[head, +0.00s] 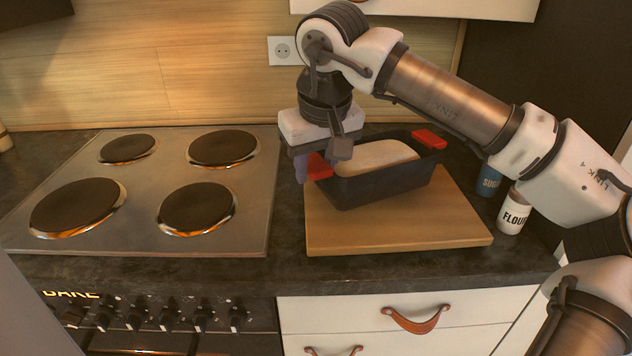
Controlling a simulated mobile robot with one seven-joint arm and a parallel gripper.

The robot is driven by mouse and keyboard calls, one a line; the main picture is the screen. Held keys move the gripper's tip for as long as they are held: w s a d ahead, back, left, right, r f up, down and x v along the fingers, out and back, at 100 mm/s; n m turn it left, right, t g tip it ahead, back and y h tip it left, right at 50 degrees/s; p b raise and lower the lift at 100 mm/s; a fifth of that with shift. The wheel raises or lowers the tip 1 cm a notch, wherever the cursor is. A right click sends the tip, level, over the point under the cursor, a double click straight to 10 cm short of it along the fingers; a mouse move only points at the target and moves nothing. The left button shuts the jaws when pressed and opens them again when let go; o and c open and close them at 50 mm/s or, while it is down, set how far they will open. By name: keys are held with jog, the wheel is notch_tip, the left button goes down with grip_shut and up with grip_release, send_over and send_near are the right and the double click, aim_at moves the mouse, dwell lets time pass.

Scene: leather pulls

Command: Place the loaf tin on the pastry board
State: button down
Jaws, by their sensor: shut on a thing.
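The loaf tin (385,185) is dark, with a red grip at each end and a pale loaf (375,157) inside. It is over the wooden pastry board (400,234), on the counter right of the hob. Its right end sits higher in the picture than its left. I cannot tell whether its base touches the board. My gripper (322,165) points down at the tin's left end and is shut on it near the left red grip (319,167). The fingertips are partly hidden against the tin and grip.
A hob (150,190) with several round burners lies left of the board. A white flour jar (514,212) and a blue sugar jar (489,181) stand close to the board's right side. A wall socket (284,51) is behind. The board's front strip is bare.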

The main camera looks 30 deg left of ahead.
notch_tip(320, 180, down, 4)
jog(key=shift+r, duration=0.25)
jog(key=c, duration=1)
grip_release()
jog(key=shift+o, duration=0.2)
jog(key=v, duration=1.2)
